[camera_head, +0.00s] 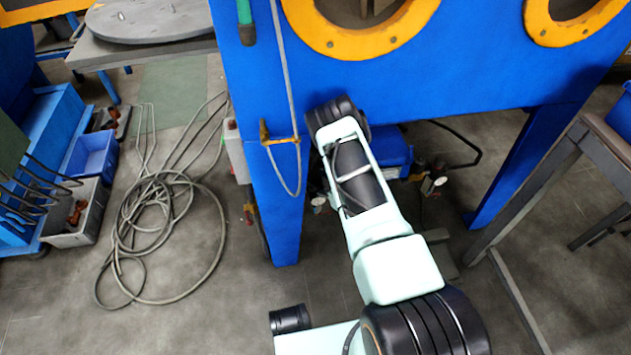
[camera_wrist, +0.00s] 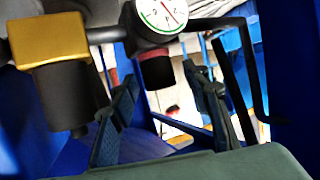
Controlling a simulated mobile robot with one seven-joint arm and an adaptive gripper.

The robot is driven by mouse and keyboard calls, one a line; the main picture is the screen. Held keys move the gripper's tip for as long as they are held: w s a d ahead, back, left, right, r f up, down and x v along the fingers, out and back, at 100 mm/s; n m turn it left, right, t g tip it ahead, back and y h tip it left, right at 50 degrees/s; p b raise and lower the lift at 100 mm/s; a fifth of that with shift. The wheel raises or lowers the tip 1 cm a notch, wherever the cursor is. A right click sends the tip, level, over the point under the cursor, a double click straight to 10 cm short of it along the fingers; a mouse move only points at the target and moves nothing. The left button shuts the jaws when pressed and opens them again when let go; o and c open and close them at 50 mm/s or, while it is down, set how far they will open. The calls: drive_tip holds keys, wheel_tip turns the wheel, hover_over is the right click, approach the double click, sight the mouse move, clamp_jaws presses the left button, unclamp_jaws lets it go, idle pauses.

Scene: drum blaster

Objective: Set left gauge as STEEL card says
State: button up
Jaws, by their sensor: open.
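A round gauge (camera_wrist: 160,14) with a white face, green arc and red marks is at the top of the wrist view, cut by its edge. A dark knob with a reddish band (camera_wrist: 156,68) hangs below it. My gripper (camera_wrist: 163,88) is open, its fingers on either side of the knob in the picture; contact is not visible. In the head view, a small pale dial (camera_head: 319,201) shows left of my arm and another (camera_head: 439,181) to its right, under the blue cabinet. Which dial the wrist view shows is unclear. No STEEL card is legible. The gripper is hidden in the head view.
The blue cabinet (camera_head: 255,120) stands over the dials, its legs on both sides. In the wrist view, a brass block (camera_wrist: 48,38) with a black cylinder (camera_wrist: 66,95) is at left and a bent black rod (camera_wrist: 258,75) at right. A coiled hose (camera_head: 165,205) lies on the floor.

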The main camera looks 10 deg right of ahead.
drive_tip(key=shift+w+a+f, duration=0.25)
drive_tip(key=shift+w, duration=0.25)
drive_tip(key=c, duration=1.2)
drive_tip(key=shift+o, duration=0.2)
drive_tip(key=shift+h, duration=0.4)
drive_tip(key=shift+r+m+t+h+p, duration=0.1)
drive_tip(key=shift+m+t+h+p, duration=0.3)
drive_tip(key=shift+m+h, duration=0.5)
drive_tip(key=shift+m+t+h, duration=0.4)
drive_tip(key=shift+m+h, duration=1.5)
drive_tip(key=shift+h, duration=0.1)
